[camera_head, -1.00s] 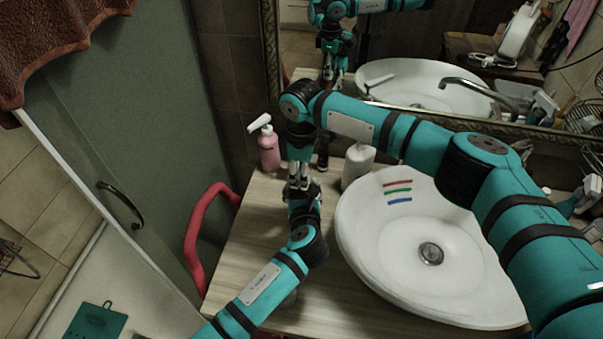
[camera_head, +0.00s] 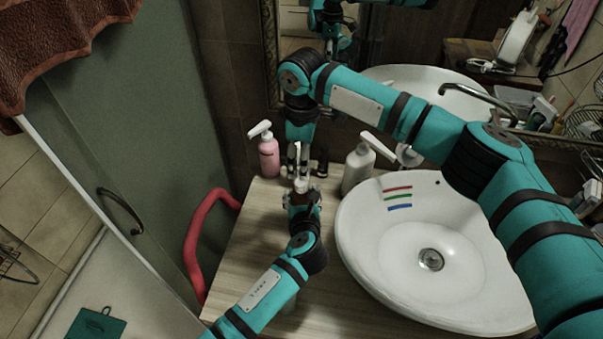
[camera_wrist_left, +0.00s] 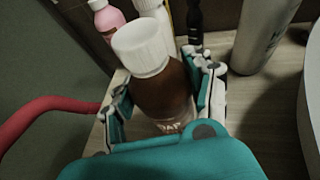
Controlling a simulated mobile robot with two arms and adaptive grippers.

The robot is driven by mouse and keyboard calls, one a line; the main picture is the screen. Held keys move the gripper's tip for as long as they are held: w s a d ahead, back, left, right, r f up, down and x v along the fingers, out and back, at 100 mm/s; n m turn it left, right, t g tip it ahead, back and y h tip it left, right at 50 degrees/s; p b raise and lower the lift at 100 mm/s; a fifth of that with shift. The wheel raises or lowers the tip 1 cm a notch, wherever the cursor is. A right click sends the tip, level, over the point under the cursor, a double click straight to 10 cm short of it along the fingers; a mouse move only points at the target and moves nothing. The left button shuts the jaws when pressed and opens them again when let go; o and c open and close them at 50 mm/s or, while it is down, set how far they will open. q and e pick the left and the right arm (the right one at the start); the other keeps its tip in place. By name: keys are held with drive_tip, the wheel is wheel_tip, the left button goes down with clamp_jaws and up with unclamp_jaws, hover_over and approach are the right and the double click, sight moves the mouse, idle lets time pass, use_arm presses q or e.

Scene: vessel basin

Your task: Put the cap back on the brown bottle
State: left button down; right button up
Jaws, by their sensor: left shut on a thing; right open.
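The brown bottle (camera_wrist_left: 163,98) stands upright between the fingers of my left gripper (camera_wrist_left: 165,85), which is shut on it. The white ribbed cap (camera_wrist_left: 140,48) sits on top of the bottle's neck; whether it is fully screwed down cannot be told. In the head view the cap (camera_head: 301,186) shows as a small white disc above my left gripper (camera_head: 304,198), and most of the bottle is hidden by that gripper. My right gripper (camera_head: 298,168) is open, pointing down just above and behind the cap, with nothing seen in it.
A pink pump bottle (camera_head: 269,155) stands at the back left of the wooden counter (camera_head: 248,245). A dark bottle (camera_head: 322,160) and a white pump bottle (camera_head: 357,168) stand at the back. The white basin (camera_head: 370,245) fills the right. A red rail (camera_head: 193,240) curves along the left.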

drive_tip(key=shift+r, duration=2.4)
use_arm(q)
drive_tip(key=shift+c, duration=2.2)
unclamp_jaws()
drive_tip(key=shift+s, duration=0.1)
drive_tip(key=v, duration=1.1)
drive_tip(key=shift+s+r, duration=0.15)
drive_tip(key=shift+s, duration=0.25)
